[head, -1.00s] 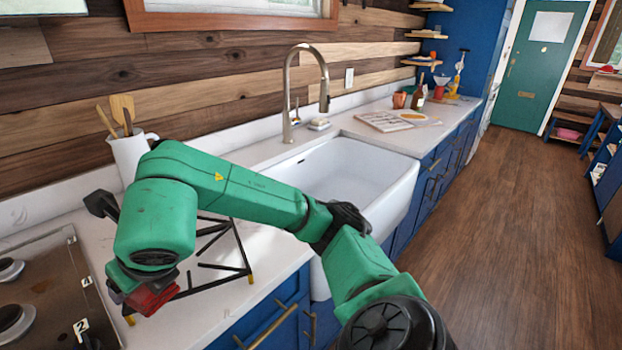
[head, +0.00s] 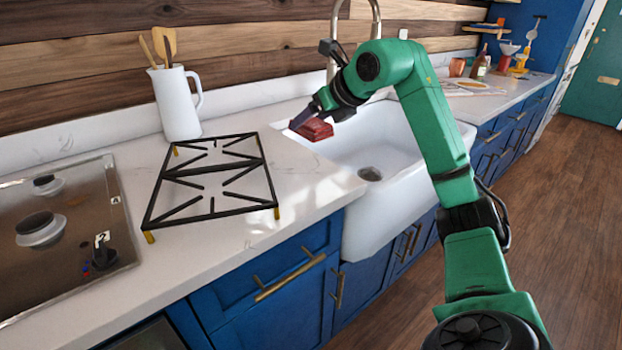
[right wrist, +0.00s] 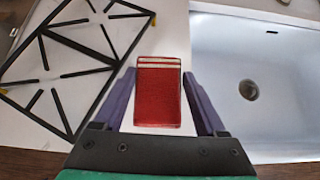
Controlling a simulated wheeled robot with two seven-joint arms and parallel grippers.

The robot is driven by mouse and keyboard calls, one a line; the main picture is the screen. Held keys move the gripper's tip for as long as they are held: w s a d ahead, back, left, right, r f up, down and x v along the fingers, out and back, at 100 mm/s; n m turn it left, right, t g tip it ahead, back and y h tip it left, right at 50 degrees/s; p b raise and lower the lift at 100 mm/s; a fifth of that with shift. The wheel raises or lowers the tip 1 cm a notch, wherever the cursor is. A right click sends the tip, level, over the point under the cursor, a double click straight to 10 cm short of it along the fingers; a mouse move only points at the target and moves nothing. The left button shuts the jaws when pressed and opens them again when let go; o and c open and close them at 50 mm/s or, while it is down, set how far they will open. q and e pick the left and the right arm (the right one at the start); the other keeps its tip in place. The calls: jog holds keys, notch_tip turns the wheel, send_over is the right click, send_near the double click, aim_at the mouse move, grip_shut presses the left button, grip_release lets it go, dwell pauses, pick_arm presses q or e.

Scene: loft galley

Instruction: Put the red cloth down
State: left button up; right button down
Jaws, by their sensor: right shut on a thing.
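The red cloth (head: 313,129) is a small folded, layered block held in my right gripper (head: 308,120), near the left rim of the white sink. In the right wrist view the cloth (right wrist: 159,92) sits between the two purple fingers of the gripper (right wrist: 160,100), with the white counter behind it. Whether the cloth touches the counter is hard to tell. My left gripper is not in view.
The white sink (head: 385,150) is empty, with a faucet (head: 376,20) behind it. A black burner grate (head: 212,198) lies on the counter, left of the cloth. A white pitcher with wooden utensils (head: 177,105) stands behind the grate. The counter (head: 290,180) between grate and sink is clear.

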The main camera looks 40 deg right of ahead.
notch_tip(320, 180, down, 11)
jog(key=shift+r+b, duration=0.1)
jog(key=shift+b, duration=1.15)
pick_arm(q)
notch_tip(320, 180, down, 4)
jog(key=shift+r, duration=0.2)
pick_arm(e)
jog(key=shift+f, duration=0.25)
grip_release()
jog(key=shift+r, duration=0.4)
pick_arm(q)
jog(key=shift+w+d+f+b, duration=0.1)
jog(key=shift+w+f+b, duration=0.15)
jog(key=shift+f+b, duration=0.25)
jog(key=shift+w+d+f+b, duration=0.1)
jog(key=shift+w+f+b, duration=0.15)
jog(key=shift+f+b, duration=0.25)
pick_arm(e)
jog(key=v, duration=1.1)
jog(key=shift+s, duration=0.45)
